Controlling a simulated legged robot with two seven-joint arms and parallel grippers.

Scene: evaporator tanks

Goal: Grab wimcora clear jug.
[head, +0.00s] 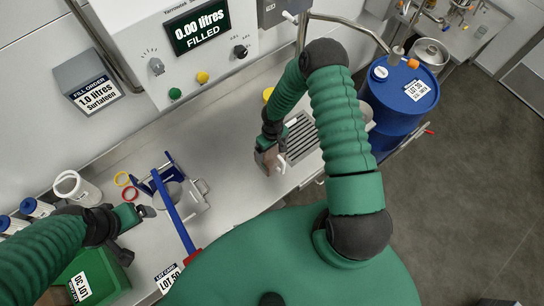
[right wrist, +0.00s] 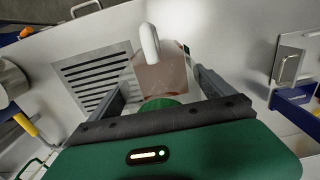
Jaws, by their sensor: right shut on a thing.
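The clear jug (right wrist: 168,78) is between the fingers of my right gripper (right wrist: 163,85) in the right wrist view. It is a see-through, brownish-tinted vessel with a white handle on its far side. In the head view my right gripper (head: 268,153) is shut on it, beside the slotted drain grate on the bench. Only part of the jug (head: 273,160) shows there, with the white handle at its lower right. My left gripper (head: 143,211) is at the left of the bench near a blue-handled metal device; its jaws are too small to read.
A control panel (head: 205,62) reading 0.00 litres FILLED is above the bench. The drain grate (head: 302,137) is beside the jug. The blue-handled device (head: 172,193), a white pot (head: 72,187) and a green crate (head: 101,280) are left. A blue drum (head: 392,95) stands right.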

